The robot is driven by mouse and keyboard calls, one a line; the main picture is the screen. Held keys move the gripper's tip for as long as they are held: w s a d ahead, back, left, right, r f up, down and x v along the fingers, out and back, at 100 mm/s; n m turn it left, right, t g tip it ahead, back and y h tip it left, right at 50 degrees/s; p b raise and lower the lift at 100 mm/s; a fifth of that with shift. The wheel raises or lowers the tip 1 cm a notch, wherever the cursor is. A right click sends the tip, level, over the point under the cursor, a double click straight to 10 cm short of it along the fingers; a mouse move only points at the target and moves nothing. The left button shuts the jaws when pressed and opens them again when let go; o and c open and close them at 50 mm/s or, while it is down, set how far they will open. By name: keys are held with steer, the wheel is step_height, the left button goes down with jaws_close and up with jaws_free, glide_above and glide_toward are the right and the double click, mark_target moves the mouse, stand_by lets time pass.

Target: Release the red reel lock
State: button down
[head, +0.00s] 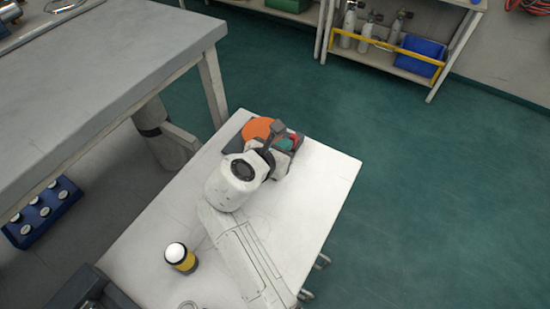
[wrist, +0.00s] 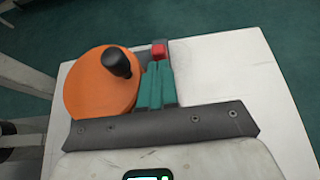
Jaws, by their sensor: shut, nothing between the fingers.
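The orange reel (wrist: 98,88) with its black knob (wrist: 117,62) is on the white tabletop. It also shows in the head view (head: 256,128), partly hidden by my arm. The red reel lock (wrist: 158,49) is a small red block beside the reel, at its upper right in the wrist view. In the head view a bit of red (head: 298,137) shows just past my gripper. My gripper (wrist: 160,66) has teal fingers, shut together and empty, with tips just short of the red lock. I cannot tell whether they touch it.
The white table (head: 325,185) has bare room to the right of the reel. A yellow and black canister with a white top (head: 181,258) stands near my arm. A large grey bench (head: 110,60) is at left. A shelf with cylinders and a blue bin (head: 420,56) stands behind.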

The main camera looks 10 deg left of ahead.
mark_target(294, 135)
steer(key=shift+w+d, duration=0.15)
steer(key=shift+w, duration=0.25)
steer(key=shift+r, duration=0.1)
steer(key=shift+w+d+r+p, duration=0.15)
steer(key=shift+w+d+p, duration=0.2)
steer(key=shift+w+p, duration=0.45)
steer(key=shift+w+d+f, duration=0.15)
steer(key=shift+w+f, duration=0.05)
steer(key=shift+w, duration=0.25)
steer(key=shift+p, duration=0.35)
